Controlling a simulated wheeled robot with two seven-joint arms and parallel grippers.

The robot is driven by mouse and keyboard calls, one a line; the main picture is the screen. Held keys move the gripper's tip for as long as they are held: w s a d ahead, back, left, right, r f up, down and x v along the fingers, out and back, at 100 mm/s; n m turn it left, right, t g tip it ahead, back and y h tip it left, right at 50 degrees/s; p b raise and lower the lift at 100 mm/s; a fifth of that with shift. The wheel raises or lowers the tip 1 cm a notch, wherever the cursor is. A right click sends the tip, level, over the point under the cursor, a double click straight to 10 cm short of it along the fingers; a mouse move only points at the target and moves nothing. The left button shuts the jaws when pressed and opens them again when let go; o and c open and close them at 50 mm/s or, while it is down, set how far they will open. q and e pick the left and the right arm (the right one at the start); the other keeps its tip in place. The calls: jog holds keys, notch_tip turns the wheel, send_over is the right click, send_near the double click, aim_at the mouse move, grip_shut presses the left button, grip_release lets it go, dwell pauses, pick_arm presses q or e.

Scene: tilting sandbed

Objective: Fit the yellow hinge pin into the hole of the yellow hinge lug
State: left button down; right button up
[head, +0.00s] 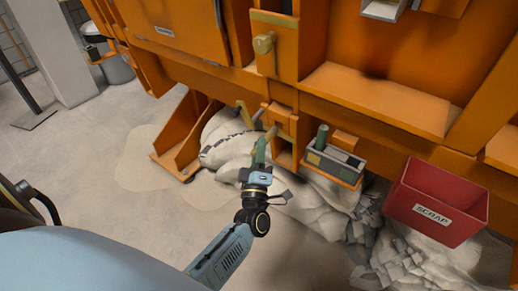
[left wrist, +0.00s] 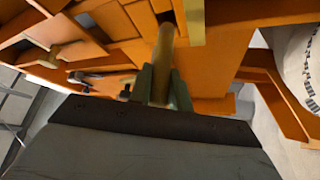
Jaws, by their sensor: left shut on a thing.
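My left gripper (head: 265,140) reaches up to the front of the orange frame, with its green fingers shut on the yellow hinge pin (head: 271,132). In the left wrist view the pin (left wrist: 163,62) stands out between the two green fingers (left wrist: 162,85), pointing away from the camera. My right gripper is out of view.
A grey box with a green cylinder (head: 322,137) stands on an orange ledge to the right. Beyond it is a red scrap bin (head: 437,203). A white sack (head: 220,140) and rubble (head: 310,200) lie below.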

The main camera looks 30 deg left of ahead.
aim_at(273, 134)
pick_arm(q)
jog(key=shift+w+d+r+b, duration=0.15)
jog(key=shift+w+b, duration=0.25)
jog(key=shift+w, duration=0.7)
jog(key=shift+w+r+b, duration=0.25)
jog(key=shift+w+b, duration=0.2)
jog(key=shift+w, duration=0.6)
jog(key=shift+w+d+r+b, duration=0.15)
jog(key=shift+w+b, duration=0.25)
jog(key=shift+w, duration=0.7)
jog(key=c, duration=1.2)
grip_release()
jog(key=shift+r, duration=0.1)
jog(key=p+v, duration=0.2)
jog(key=v, duration=1.1)
jog(key=shift+s, duration=0.15)
jog(key=shift+c, duration=0.4)
